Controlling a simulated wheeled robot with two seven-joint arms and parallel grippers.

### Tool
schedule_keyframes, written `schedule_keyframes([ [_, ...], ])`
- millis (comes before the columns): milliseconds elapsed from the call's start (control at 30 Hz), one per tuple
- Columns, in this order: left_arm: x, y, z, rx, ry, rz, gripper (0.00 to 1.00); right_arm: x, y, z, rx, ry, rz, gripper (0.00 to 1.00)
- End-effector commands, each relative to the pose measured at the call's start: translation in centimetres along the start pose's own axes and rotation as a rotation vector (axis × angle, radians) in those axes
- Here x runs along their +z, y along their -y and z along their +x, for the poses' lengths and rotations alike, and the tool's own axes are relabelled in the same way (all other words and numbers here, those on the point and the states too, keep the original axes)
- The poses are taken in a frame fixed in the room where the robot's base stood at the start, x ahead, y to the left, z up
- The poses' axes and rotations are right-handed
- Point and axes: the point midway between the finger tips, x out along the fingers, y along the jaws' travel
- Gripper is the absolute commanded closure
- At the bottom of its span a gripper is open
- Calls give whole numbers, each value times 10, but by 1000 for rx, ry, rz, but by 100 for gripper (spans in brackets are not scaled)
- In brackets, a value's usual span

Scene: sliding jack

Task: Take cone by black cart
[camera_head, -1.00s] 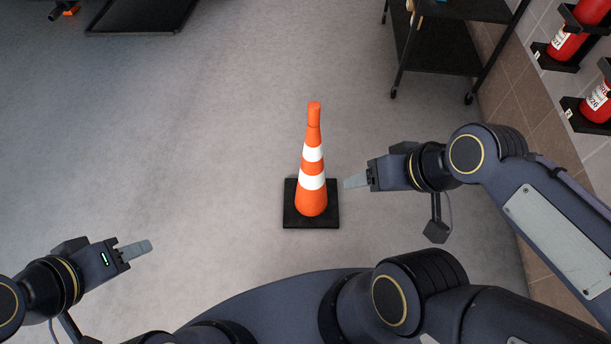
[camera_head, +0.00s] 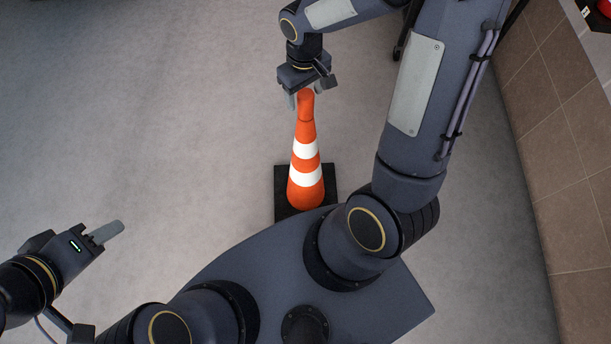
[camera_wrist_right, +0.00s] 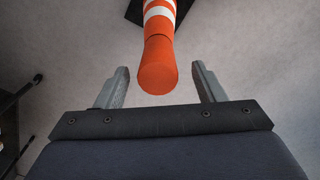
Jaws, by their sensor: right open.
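The orange cone (camera_head: 306,160) with white bands stands upright on its black square base (camera_head: 289,208) on the grey floor. My right gripper (camera_head: 307,98) is over the cone's top, with its fingers on either side of the tip in the head view. In the right wrist view my right gripper (camera_wrist_right: 162,88) is open, and the cone's round orange tip (camera_wrist_right: 157,75) shows between the two fingers, with a gap on each side. My left gripper (camera_head: 106,232) hangs at the lower left, away from the cone; its finger gap is not clear.
A tiled wall (camera_head: 560,150) runs along the right side. Part of a black cart (camera_head: 402,45) shows behind my right arm at the top; its legs also show at the left of the right wrist view (camera_wrist_right: 22,92). The floor left of the cone is clear.

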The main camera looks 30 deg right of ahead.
Motion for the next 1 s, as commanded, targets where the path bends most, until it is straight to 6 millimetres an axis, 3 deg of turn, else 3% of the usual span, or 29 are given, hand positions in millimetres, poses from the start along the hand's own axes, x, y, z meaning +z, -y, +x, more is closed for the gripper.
schedule_keyframes([
  [300, 4, 4, 9, 0, 0, 0, 61, 2, -2, 46, -1, 2, 0, 37],
  [600, 4, 4, 9, 0, 0, 0, 61, 2, -2, 49, -1, 0, 1, 37],
  [1000, 4, 4, 9, 0, 0, 0, 61, 2, -2, 49, -2, 0, 1, 89],
])
